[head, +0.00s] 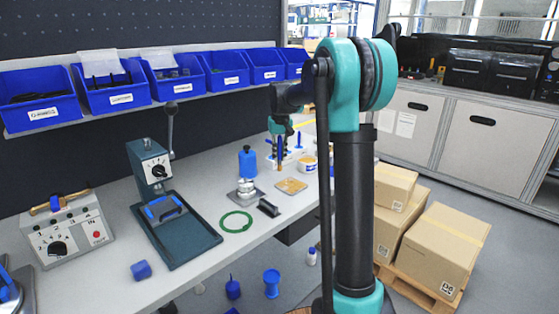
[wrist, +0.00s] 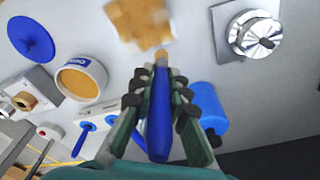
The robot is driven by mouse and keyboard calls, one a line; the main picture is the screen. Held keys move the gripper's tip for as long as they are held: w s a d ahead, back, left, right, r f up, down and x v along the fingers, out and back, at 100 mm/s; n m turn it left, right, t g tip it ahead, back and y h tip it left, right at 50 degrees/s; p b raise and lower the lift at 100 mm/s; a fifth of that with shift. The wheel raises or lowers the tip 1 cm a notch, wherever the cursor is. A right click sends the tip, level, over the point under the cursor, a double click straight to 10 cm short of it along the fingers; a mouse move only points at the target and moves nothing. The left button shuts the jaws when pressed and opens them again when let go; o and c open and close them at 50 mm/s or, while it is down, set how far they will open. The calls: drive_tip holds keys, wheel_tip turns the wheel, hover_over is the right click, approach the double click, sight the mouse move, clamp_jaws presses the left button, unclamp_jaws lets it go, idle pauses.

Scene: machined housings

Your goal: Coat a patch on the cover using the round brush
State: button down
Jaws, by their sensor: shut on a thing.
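The round brush (wrist: 158,120) has a blue handle and a tan tip. My gripper (wrist: 160,80) is shut around its handle, with the tip pointing away from the wrist. In the head view my gripper (head: 279,140) holds the brush (head: 280,155) upright over the bench. A flat, tan, roughly square piece (head: 291,186), possibly the cover, lies on the bench. In the wrist view the tan piece (wrist: 138,22) is just beyond the tip. The tip appears above it, apart from it. An open tub of tan paste (wrist: 82,82) stands to the left; it also shows in the head view (head: 308,164).
A silver part on a square plate (head: 245,193), a blue bottle (head: 247,162), a black block (head: 268,208) and a green ring (head: 236,221) are nearby. A lever press (head: 165,215) stands left. Blue bins (head: 112,93) line the back. A white stand (head: 295,155) holds blue-handled tools.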

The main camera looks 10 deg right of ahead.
sight(280, 164)
drive_tip(key=shift+r, duration=0.2)
drive_tip(key=shift+r, duration=1.35)
drive_tip(key=shift+f, duration=3.45)
drive_tip(key=shift+f, duration=1)
